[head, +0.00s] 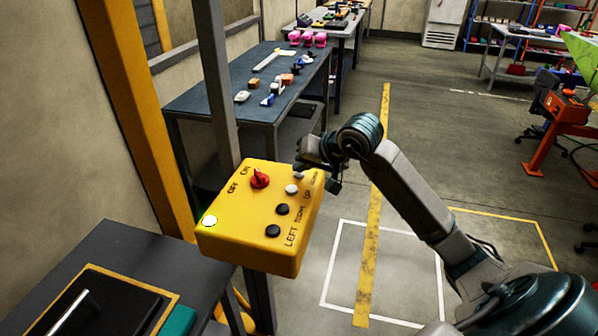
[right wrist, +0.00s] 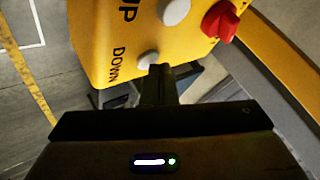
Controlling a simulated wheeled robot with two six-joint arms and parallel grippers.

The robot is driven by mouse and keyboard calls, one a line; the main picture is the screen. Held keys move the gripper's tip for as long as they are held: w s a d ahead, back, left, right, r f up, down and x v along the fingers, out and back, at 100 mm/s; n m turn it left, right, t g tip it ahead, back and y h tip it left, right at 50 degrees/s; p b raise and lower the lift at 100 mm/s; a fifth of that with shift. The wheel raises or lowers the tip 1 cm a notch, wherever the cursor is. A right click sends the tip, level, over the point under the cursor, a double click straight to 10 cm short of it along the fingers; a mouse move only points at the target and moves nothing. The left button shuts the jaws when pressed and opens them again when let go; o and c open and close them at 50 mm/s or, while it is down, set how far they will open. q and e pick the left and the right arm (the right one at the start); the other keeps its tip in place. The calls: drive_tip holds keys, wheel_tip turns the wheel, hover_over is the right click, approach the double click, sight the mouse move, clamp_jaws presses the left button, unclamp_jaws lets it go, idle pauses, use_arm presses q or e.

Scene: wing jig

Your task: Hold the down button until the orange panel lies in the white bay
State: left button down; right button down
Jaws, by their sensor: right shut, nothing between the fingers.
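The yellow control box (head: 250,225) stands on a post. It carries a red ON/OFF knob (head: 260,178), pale buttons and black buttons. The pale DOWN button (right wrist: 147,59) is at the box's edge in the right wrist view. My right gripper (head: 303,168) is over that end of the box, shut and empty. Its fingertips (right wrist: 160,72) overlap the lower edge of the DOWN button in the right wrist view; I cannot tell whether they press it. A white outlined bay (head: 331,264) is on the floor, partly hidden by my right arm. No orange panel shows. My left gripper is out of view.
A yellow floor stripe (head: 371,240) crosses the white outline. A dark workbench (head: 205,95) with small parts stands behind the box, and a dark bench (head: 120,250) is at the lower left. A yellow upright (head: 140,100) is at left. An orange stand (head: 560,125) is at far right.

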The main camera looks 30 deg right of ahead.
sight(302, 175)
idle(0.4)
drive_tip(key=shift+r, duration=0.85)
drive_tip(key=shift+r+p, duration=1.3)
drive_tip(key=shift+r, duration=1.25)
drive_tip(key=shift+f, duration=0.1)
